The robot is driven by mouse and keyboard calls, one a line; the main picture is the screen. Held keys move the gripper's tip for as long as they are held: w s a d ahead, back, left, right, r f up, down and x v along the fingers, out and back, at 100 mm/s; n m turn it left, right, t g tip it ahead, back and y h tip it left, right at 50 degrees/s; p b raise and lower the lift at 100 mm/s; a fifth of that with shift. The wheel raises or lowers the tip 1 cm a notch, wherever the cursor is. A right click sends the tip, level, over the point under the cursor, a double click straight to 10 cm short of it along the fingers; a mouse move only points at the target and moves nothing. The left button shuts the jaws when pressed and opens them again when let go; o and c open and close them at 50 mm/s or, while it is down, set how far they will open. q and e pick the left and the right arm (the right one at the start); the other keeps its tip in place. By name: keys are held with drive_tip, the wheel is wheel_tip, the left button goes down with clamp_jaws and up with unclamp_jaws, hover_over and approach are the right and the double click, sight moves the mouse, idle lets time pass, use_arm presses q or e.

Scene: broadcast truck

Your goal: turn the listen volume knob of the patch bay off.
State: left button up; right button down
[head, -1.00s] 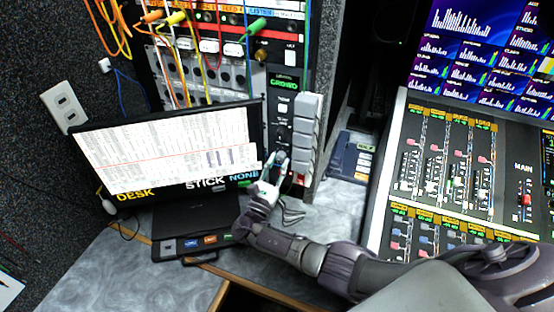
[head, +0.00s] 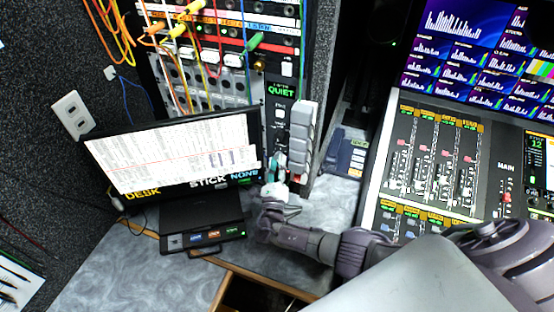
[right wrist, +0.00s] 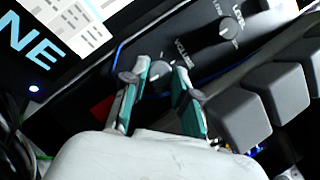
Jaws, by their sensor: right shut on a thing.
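The patch bay's listen panel (head: 279,115) is a dark strip right of the monitor, with a small green display (head: 280,91) reading QUIET. In the right wrist view the volume knob (right wrist: 158,73) is a small dark grey knob beside the label VOLUME, between my fingertips. My right gripper (head: 278,166) reaches the lower part of this panel. In the right wrist view its teal-padded fingers (right wrist: 161,88) are closed on the volume knob from both sides. The fingers hide the knob in the head view. My left gripper is not in view.
A second knob (right wrist: 231,28), labelled LEVEL, sits above the volume knob. Grey block keys (right wrist: 240,121) stand close to the right of my fingers. The monitor (head: 175,150) is close on the left. Patch cables (head: 205,45) hang above. A mixing desk (head: 430,165) is at the right.

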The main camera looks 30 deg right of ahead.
drive_tip(key=shift+n, duration=0.5)
drive_tip(key=shift+p, duration=0.3)
drive_tip(key=c, duration=0.9)
unclamp_jaws()
drive_tip(key=v, duration=1.2)
drive_tip(key=shift+s+r, duration=0.15)
drive_tip(key=shift+s, duration=0.05)
